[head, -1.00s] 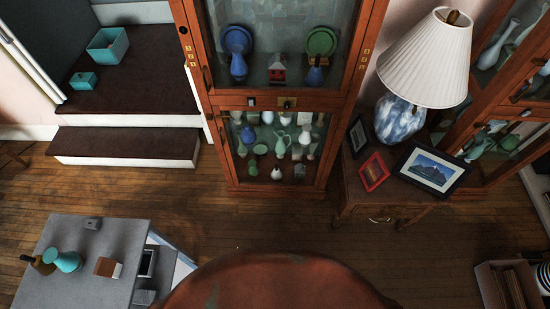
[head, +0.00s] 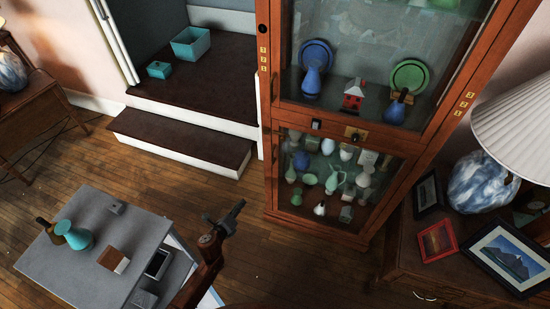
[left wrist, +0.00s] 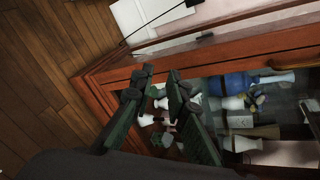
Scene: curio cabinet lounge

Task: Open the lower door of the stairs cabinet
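The stairs cabinet is tall, of red-brown wood with glass fronts, and stands just right of the stairs in the head view. Its lower door (head: 320,224) looks closed, with several small vases behind the glass. A brass lock plate with a dark knob (head: 355,135) sits on the rail above that door. My left gripper (head: 225,214) is in front of the cabinet, lower left of the door and apart from it. In the left wrist view its two dark fingers (left wrist: 158,75) are spread and empty, with the cabinet's wooden frame (left wrist: 108,72) beyond. My right gripper is not in view.
A grey table (head: 85,262) with a turquoise vase (head: 78,238) and small objects stands at lower left. Dark-topped steps (head: 185,140) lie left of the cabinet. A side table with a lamp (head: 485,183) and framed pictures is close on the right. Wooden floor lies between.

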